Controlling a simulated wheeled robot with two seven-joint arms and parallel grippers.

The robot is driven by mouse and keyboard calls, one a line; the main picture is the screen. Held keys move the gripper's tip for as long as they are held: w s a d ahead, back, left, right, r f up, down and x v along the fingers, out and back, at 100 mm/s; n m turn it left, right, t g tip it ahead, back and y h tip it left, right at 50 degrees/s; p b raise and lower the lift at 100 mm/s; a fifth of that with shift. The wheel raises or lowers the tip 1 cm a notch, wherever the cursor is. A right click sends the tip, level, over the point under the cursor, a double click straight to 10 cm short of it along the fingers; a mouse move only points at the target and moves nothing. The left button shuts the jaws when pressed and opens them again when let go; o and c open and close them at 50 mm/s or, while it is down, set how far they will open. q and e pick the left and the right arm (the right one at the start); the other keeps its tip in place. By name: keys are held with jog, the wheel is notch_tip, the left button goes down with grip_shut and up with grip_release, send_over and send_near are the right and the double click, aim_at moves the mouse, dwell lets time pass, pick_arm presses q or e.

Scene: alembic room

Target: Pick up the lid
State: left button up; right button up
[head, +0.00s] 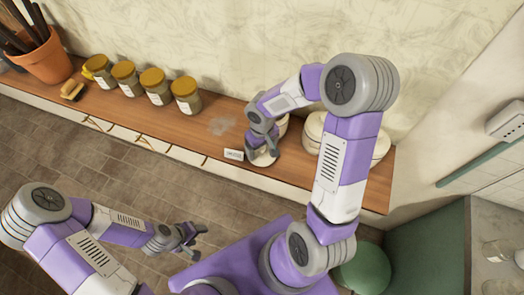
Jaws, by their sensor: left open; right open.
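A pale round piece, likely the lid (264,159), lies on the wooden shelf (215,136) beside a small white label card (233,154). My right gripper (262,150) is directly over it, pointing down with open fingers. The fingers cover part of the piece, and I cannot tell whether they touch it. A cream pot (283,125) is partly hidden behind this gripper. My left gripper (193,238) is open and empty, low over the floor in front of the shelf.
Cream canisters (314,127) stand right of the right gripper, partly behind my arm. Several gold-lidded jars (154,84), a brush (72,90) and a terracotta pot (47,60) stand at the left. Faint steam (222,126) hangs over the shelf. A green round object (363,268) is lower right.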

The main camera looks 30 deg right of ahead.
jog(key=shift+f, duration=0.1)
jog(key=shift+c, duration=0.3)
jog(key=c, duration=0.7)
jog(key=shift+c, duration=1.1)
jog(key=shift+s, duration=0.15)
